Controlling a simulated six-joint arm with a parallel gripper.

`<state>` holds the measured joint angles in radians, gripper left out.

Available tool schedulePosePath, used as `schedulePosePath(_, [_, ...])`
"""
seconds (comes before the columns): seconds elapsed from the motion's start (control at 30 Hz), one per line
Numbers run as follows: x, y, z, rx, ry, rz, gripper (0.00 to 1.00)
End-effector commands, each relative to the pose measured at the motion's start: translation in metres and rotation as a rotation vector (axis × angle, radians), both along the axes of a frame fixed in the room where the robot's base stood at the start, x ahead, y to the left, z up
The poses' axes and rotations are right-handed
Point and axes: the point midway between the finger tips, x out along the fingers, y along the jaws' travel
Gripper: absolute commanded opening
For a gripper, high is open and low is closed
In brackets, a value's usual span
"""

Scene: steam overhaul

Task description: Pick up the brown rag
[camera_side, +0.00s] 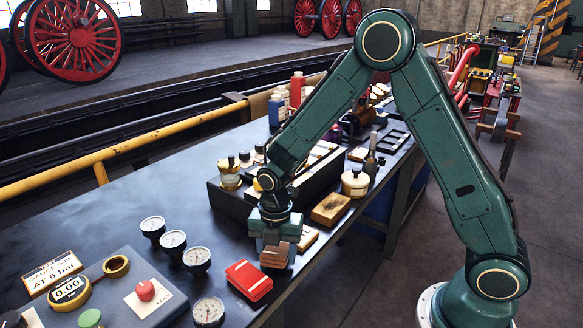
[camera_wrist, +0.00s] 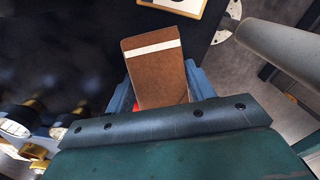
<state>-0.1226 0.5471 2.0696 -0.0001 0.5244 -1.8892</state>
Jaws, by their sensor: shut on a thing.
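The brown rag (camera_side: 274,257) is a folded reddish-brown cloth under my gripper (camera_side: 275,238) in the side view, close to the table's front edge. In the wrist view the brown rag (camera_wrist: 156,75) has a white stripe across it and stands between the two blue fingers of my gripper (camera_wrist: 160,92). The gripper is shut on the rag. I cannot tell whether the rag's lower edge touches the table. My gripper's fingers partly hide the rag's upper part in the side view.
A folded red cloth (camera_side: 249,281) lies to the left of the rag. Several round gauges (camera_side: 173,241) stand further left. A wooden-backed brush or block (camera_side: 331,208) and a cream-lidded tin (camera_side: 355,182) lie to the right. A dark tray (camera_side: 229,202) is behind.

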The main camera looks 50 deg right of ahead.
Motion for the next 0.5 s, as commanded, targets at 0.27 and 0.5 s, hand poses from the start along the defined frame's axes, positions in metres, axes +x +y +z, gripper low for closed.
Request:
schedulePosePath(0.27, [0.001,0.0,0.029,0.0,-0.005,0.0,0.28])
schedulePosePath(0.5, [0.001,0.0,0.076,0.001,-0.007,0.0,0.28])
